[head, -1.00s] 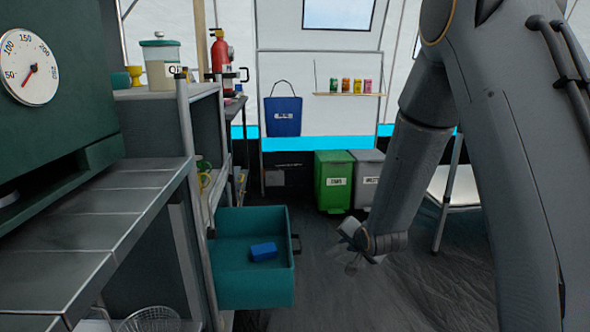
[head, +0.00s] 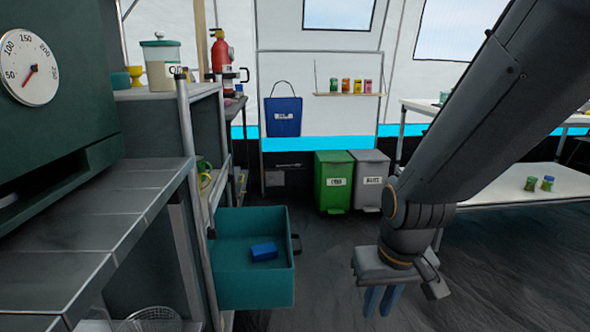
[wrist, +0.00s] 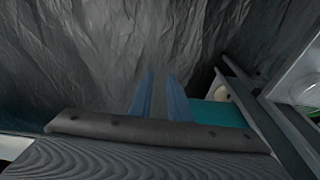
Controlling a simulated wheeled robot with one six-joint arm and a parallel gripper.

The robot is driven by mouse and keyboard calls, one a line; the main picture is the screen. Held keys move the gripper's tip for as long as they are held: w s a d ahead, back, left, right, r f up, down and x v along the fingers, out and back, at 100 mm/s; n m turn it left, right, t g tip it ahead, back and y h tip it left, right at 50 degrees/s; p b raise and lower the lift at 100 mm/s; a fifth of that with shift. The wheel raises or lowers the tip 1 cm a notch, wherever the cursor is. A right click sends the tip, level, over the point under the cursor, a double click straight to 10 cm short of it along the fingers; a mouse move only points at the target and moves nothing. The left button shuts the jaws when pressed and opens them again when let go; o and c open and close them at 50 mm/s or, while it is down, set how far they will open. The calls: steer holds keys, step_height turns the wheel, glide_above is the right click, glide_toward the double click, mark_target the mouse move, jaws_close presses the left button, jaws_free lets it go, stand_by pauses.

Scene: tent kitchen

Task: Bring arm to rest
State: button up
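My arm comes in from the upper right of the head view and bends down at the wrist. My gripper (head: 379,302) points down over the dark floor, right of the open teal drawer (head: 253,291) and apart from it. Its two blue fingers are a little apart, with nothing seen between them. In the wrist view my gripper (wrist: 160,82) also shows a gap between the fingers, with grey wrinkled floor beyond. A blue block (head: 263,251) lies in the drawer.
A tiled counter (head: 105,220) and oven (head: 50,100) stand at left. A green bin (head: 333,183) and a grey bin (head: 370,182) stand at the back. A white table with a low shelf (head: 500,192) is at right. Floor around the gripper looks clear.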

steer(key=s+a+r+n+g+y, duration=0.1)
steer(key=s+a+r+n, duration=0.25)
steer(key=s+a, duration=0.4)
steer(key=s+a+r+n+g+y, duration=0.15)
steer(key=s+a+r, duration=0.25)
steer(key=s+a, duration=0.4)
steer(key=d+r+m+h+p, duration=0.1)
steer(key=d+r+m+p, duration=0.2)
steer(key=d+r+p, duration=0.6)
steer(key=w+d+r+m+h+p, duration=0.1)
steer(key=d+r+p, duration=0.9)
steer(key=p, duration=1.6)
step_height(320, 180, up, 6)
steer(key=shift+r+m+h, duration=0.25)
steer(key=shift+m+h, duration=0.2)
steer(key=shift+m, duration=0.45)
steer(key=shift+w+d, duration=0.1)
steer(key=shift+d, duration=0.05)
